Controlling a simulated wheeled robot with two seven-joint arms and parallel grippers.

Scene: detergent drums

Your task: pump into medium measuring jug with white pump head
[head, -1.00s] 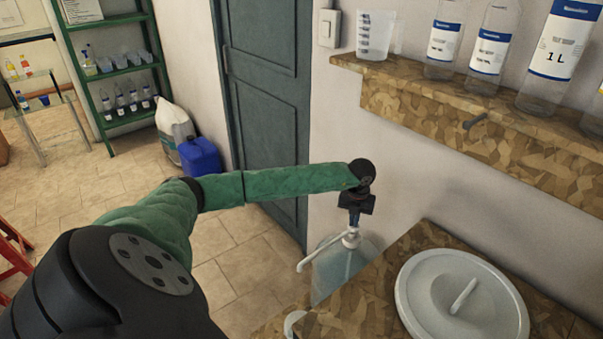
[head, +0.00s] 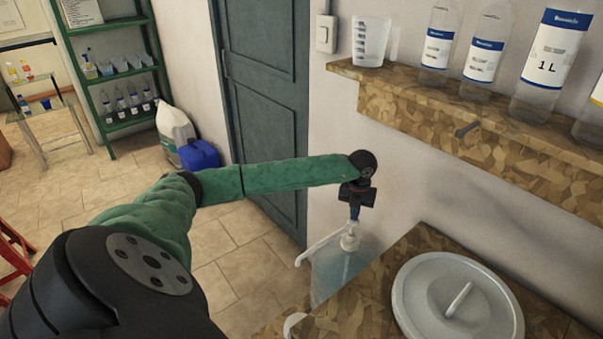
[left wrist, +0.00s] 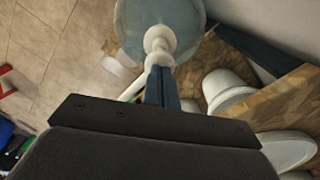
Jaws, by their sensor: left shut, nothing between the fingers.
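The white pump head (head: 349,241) sits on a clear, bluish drum (head: 342,274) beside the stone-patterned counter. Its long white spout (head: 318,246) points left and slightly down. My left gripper (head: 354,216) is shut and empty, pointing down at the top of the pump head. It touches it or is just above; I cannot tell which. In the left wrist view the fingers (left wrist: 160,88) reach to the white pump head (left wrist: 158,42). A clear measuring jug (head: 371,42) stands on the wall shelf; I cannot tell whether it is the medium one. No jug shows clearly under the spout. My right gripper is out of view.
A large pale round lid (head: 430,305) with a bar handle lies on the counter (head: 345,317), right of the pump. Labelled bottles (head: 482,58) stand on the wall shelf (head: 430,95) above. A door (head: 265,90) and green rack (head: 125,75) are farther back.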

